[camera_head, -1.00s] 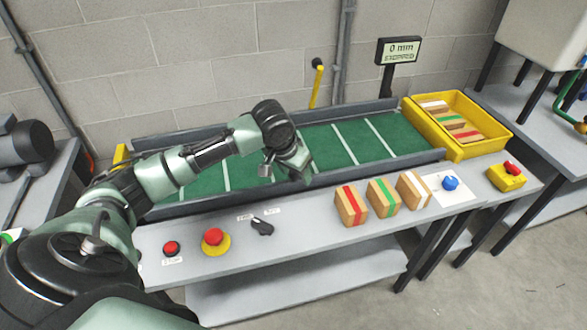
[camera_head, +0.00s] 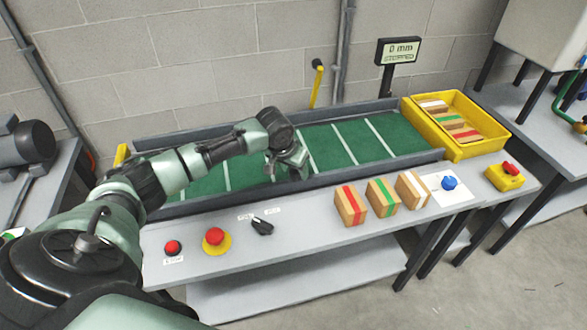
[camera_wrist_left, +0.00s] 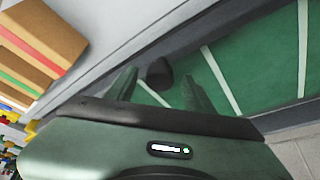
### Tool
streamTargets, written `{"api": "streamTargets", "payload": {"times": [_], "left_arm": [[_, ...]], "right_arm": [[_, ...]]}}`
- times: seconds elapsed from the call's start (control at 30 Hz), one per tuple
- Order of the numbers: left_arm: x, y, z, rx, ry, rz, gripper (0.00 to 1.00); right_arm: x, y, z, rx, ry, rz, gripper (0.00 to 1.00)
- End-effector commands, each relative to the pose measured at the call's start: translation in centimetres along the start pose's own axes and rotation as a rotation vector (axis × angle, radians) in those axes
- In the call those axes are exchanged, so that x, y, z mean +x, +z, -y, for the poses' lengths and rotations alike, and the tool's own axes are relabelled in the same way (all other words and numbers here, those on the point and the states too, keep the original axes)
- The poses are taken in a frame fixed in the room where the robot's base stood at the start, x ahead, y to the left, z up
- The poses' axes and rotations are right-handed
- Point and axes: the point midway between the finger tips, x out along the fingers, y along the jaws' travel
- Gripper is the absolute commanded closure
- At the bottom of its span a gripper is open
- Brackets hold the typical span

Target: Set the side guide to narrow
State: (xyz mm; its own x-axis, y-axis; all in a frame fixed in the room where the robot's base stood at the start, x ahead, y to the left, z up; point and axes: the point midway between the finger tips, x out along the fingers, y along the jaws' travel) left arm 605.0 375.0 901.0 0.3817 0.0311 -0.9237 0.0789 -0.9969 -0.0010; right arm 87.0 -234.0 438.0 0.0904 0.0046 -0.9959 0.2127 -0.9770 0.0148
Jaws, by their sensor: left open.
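My left gripper (camera_head: 287,174) is open and points down over the near edge of the green conveyor belt (camera_head: 340,146). In the left wrist view a dark round knob (camera_wrist_left: 158,73) shows between the two open fingers (camera_wrist_left: 157,88), beside the near rail; I cannot tell whether they touch it. The near side rail (camera_head: 370,169) runs along the front of the belt. The hand hides part of this rail in the head view. A black lever switch (camera_head: 262,226) with small labels, too small to read, is on the front panel. My right gripper is out of view.
Left on the panel are a red button (camera_head: 172,247) and a red mushroom button (camera_head: 214,236). Three striped blocks (camera_head: 383,195) stand right of the gripper. A yellow tray (camera_head: 465,150) holds more blocks. The display (camera_head: 398,51) reads 0 mm.

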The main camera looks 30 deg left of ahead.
Motion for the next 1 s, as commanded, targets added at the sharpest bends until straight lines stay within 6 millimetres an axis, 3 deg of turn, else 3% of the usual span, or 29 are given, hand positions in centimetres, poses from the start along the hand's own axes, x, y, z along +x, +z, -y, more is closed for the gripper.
{"api": "streamTargets", "payload": {"times": [0.07,0.2,0.27,1.0], "left_arm": [[-0.01,0.00,-0.01,0.000,0.000,0.000,0.47],[-0.02,0.00,-0.01,0.000,0.000,0.000,0.86],[-0.02,0.00,-0.01,0.000,0.000,0.000,1.00],[-0.06,0.00,0.04,0.000,-0.001,0.000,1.00]], "right_arm": [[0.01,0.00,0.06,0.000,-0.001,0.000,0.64],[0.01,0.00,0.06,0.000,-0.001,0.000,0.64],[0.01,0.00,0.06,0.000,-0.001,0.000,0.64],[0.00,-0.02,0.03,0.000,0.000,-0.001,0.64]]}}
